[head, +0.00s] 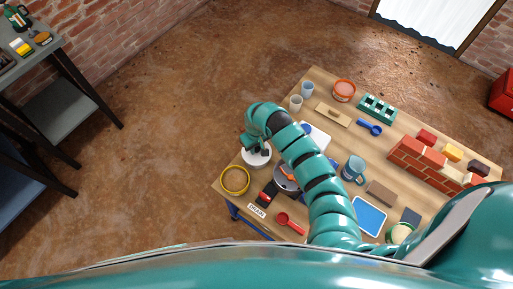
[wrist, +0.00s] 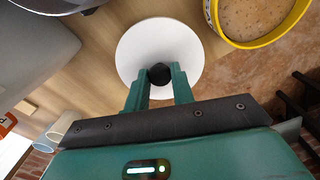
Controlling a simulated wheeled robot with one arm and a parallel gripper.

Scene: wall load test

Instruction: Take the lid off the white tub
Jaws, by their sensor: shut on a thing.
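The white tub (head: 257,162) stands near the left edge of the wooden table in the head view, partly covered by my gripper (head: 257,150). In the wrist view its round white lid (wrist: 138,45) fills the upper middle and hides the tub's body. My gripper (wrist: 160,76) is shut on the lid's dark round knob (wrist: 159,71), one finger on each side. I cannot tell whether the lid rests on the tub or is slightly raised.
A yellow-rimmed round container (head: 235,180) with beige contents stands close beside the tub; it also shows in the wrist view (wrist: 262,40). A red scoop (head: 290,222), a blue mug (head: 353,168) and a brick stack (head: 418,160) share the table. Floor lies open to the left.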

